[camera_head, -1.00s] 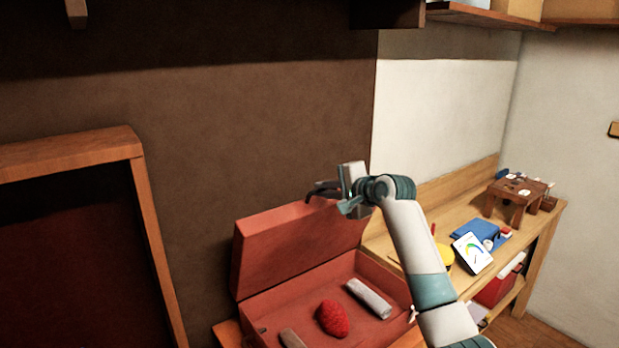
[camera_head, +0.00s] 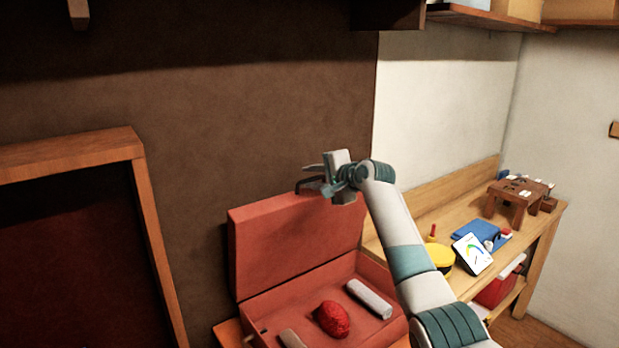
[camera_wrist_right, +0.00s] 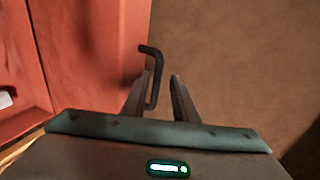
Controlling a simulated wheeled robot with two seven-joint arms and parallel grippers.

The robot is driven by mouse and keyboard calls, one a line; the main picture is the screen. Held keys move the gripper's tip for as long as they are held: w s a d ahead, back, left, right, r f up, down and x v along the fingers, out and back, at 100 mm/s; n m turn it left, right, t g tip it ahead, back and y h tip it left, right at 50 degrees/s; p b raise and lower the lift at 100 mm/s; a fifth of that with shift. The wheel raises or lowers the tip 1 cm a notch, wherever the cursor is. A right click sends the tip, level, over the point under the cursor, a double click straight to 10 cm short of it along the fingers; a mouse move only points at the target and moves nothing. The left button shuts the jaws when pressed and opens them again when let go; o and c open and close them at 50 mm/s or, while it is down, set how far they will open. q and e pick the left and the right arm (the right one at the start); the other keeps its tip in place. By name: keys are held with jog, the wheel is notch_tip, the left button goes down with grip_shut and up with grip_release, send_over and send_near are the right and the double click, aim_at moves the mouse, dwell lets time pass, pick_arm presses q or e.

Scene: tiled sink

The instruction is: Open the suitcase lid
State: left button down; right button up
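The red suitcase stands open, with its lid (camera_head: 295,245) raised to roughly upright near the brown wall. Its base (camera_head: 320,285) holds a red knobbly object (camera_head: 332,319) and pale rolled items (camera_head: 370,298). My right gripper (camera_head: 312,178) is at the lid's top edge, fingers pointing left. In the right wrist view its fingers (camera_wrist_right: 160,92) are apart, with the black bent handle (camera_wrist_right: 153,65) by the left finger and partly between them. The lid (camera_wrist_right: 95,60) fills the left of that view. Whether the handle touches a finger is unclear. My left gripper is not in view.
A wooden bench (camera_head: 445,212) at right holds a small brown table (camera_head: 518,192), a blue item (camera_head: 475,232), a white tablet (camera_head: 472,254) and a yellow container (camera_head: 440,258). A wooden frame (camera_head: 150,220) stands at left. A brown wall (camera_head: 230,120) is behind the suitcase.

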jog(key=shift+f, duration=0.5)
jog(key=shift+s, duration=0.1)
jog(key=shift+s+d+r+p, duration=0.25)
jog(key=shift+s+d+p, duration=0.15)
jog(key=shift+p, duration=0.3)
jog(key=shift+r+p+v, duration=0.25)
jog(key=shift+p+v, duration=1.25)
jog(key=shift+v, duration=0.5)
jog(key=p+v, duration=0.2)
jog(key=v, duration=0.1)
jog(key=shift+s+d+p, duration=0.15)
jog(key=shift+p, duration=0.2)
